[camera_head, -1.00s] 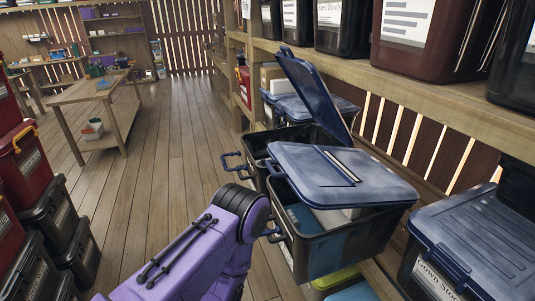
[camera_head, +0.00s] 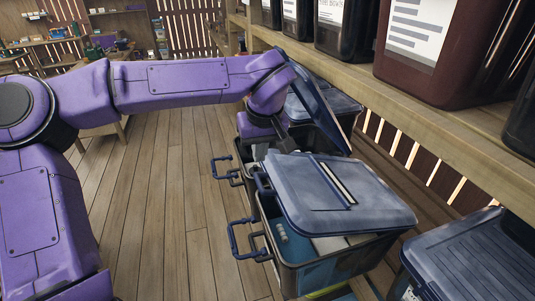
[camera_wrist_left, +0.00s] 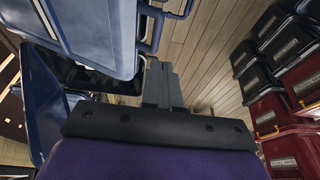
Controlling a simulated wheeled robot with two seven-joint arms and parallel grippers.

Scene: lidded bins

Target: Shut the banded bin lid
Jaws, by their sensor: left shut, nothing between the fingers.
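The banded bin (camera_head: 330,275) is a dark see-through bin with a blue lid (camera_head: 300,215) crossed by a pale and dark band. The lid is partly open, and blue and white contents show in the gap under its near edge. In the left wrist view the banded lid (camera_wrist_left: 95,35) fills the upper left. My left gripper (camera_head: 286,146) points down just beyond the lid's far left corner, by the neighbouring bin. The left wrist view shows its fingers (camera_wrist_left: 163,88) shut and empty, apart from the lid. My right gripper is not in view.
A neighbouring bin's blue lid (camera_head: 318,105) stands steeply open behind my left gripper. Another blue-lidded bin (camera_head: 465,255) is at the lower right. A wooden shelf (camera_head: 430,105) with dark bins overhangs the right. The plank floor (camera_head: 180,210) on the left is clear.

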